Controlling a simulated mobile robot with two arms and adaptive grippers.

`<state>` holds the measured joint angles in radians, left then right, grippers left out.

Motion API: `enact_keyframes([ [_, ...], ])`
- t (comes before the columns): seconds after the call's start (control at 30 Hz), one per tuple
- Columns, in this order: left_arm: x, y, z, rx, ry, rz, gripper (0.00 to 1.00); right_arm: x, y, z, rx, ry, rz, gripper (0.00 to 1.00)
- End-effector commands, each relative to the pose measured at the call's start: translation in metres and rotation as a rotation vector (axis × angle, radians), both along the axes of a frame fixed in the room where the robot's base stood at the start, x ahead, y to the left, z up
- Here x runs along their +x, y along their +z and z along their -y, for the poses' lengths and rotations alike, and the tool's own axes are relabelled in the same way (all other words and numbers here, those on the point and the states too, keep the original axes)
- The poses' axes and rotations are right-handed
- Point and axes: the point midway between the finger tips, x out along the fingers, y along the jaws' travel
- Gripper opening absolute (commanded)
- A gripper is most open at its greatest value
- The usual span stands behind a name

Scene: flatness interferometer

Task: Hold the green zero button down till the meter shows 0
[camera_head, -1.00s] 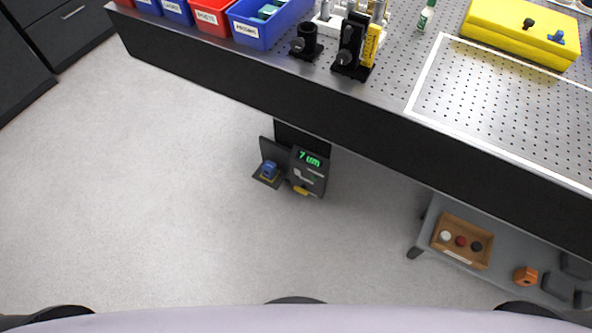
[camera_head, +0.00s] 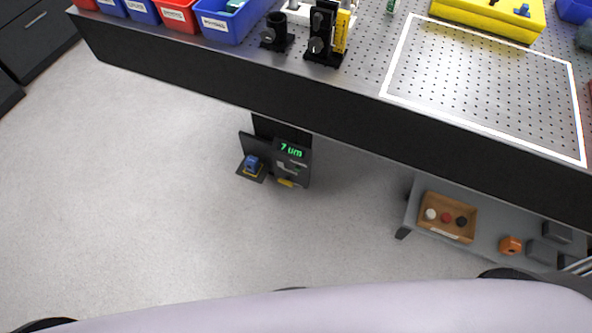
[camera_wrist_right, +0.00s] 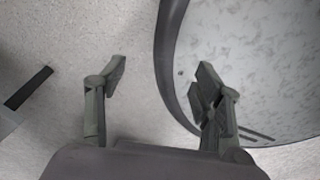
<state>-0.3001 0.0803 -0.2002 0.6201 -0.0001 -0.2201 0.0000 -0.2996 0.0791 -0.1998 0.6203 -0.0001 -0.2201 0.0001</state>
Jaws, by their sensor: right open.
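The meter (camera_head: 292,164) is a dark box low beneath the bench edge in the head view, and its green display (camera_head: 291,150) reads "7 um". The green zero button cannot be made out at this size. A small flap or bracket with a blue part (camera_head: 252,163) is at the meter's left side. My right gripper (camera_wrist_right: 160,82) shows in the right wrist view with its two fingers wide apart and nothing between them, above the pale floor. Neither gripper shows in the head view. My left gripper is out of sight.
The perforated bench (camera_head: 480,85) crosses the upper head view, with its thick dark front edge above the meter. Blue and red bins (camera_head: 222,22) and black optical mounts (camera_head: 324,40) stand on it. A low grey shelf (camera_head: 485,240) holds a wooden tray (camera_head: 447,201). The floor before the meter is clear.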

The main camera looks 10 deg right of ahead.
Motion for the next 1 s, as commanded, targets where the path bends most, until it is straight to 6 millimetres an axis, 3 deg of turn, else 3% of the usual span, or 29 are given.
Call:
enact_keyframes([
  [0.33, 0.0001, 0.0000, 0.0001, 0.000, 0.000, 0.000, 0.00, 0.0000, 0.0000, -0.0001, 0.000, 0.000, 0.000, 0.61],
  [1.0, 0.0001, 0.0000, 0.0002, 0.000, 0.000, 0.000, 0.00, -0.0003, 0.0000, 0.0000, 0.000, 0.000, 0.000, 0.17],
])
